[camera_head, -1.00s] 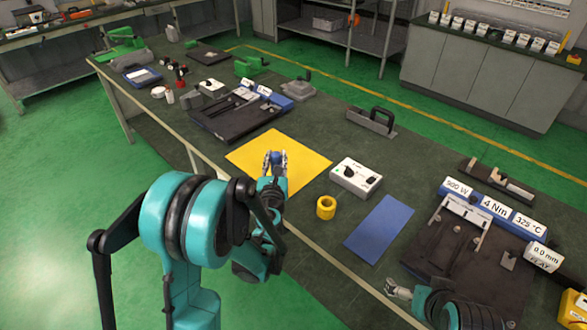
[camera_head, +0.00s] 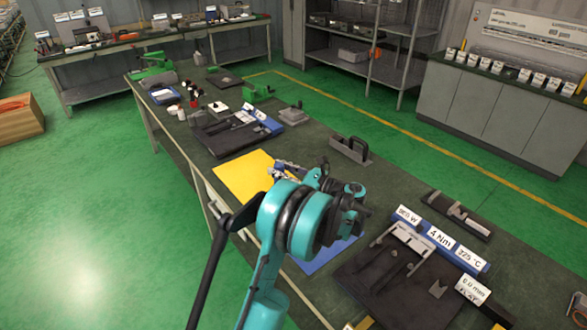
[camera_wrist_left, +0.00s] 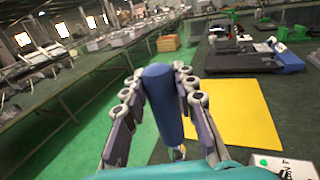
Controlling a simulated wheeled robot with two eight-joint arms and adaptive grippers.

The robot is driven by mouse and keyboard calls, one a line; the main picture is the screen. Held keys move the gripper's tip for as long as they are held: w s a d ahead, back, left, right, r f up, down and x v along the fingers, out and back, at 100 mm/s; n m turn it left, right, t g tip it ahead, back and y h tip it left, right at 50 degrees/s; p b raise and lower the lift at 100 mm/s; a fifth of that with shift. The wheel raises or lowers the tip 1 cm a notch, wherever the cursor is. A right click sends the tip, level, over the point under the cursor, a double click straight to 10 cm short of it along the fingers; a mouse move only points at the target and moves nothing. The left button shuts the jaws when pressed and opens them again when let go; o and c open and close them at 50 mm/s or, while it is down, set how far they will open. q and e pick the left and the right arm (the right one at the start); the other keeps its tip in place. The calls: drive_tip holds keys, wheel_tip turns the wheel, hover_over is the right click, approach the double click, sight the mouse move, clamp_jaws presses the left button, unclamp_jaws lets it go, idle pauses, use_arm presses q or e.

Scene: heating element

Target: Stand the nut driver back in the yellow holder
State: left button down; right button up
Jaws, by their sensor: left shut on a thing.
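My left gripper (camera_head: 281,170) is over the right edge of the yellow mat in the head view. In the left wrist view the left gripper (camera_wrist_left: 160,82) is shut on the blue handle of the nut driver (camera_wrist_left: 161,98), with one finger on each side. The driver's lower end shows only in part, near my wrist at the bottom of that view. The yellow holder is not visible now; my left arm covers that part of the bench in the head view. My right gripper is not in view.
The yellow mat (camera_head: 240,181) is bare. A blue mat (camera_head: 318,258) lies partly behind my left arm. A black fixture with labelled blue blocks (camera_head: 440,240) stands to the right, and a black handled tool (camera_head: 350,149) at the back. A white box corner (camera_wrist_left: 284,166) shows in the wrist view.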

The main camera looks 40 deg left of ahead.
use_arm(q)
drive_tip(key=shift+s+d+r+g, duration=0.1)
drive_tip(key=shift+s+d+g, duration=0.05)
drive_tip(key=shift+d+g, duration=0.15)
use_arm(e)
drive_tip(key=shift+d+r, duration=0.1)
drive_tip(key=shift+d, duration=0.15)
use_arm(q)
drive_tip(key=shift+a, duration=0.1)
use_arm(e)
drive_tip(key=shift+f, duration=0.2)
use_arm(q)
drive_tip(key=shift+f+b, duration=2.45)
drive_tip(key=shift+f, duration=0.5)
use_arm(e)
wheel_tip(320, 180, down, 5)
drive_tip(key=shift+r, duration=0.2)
use_arm(q)
drive_tip(key=shift+b, duration=0.35)
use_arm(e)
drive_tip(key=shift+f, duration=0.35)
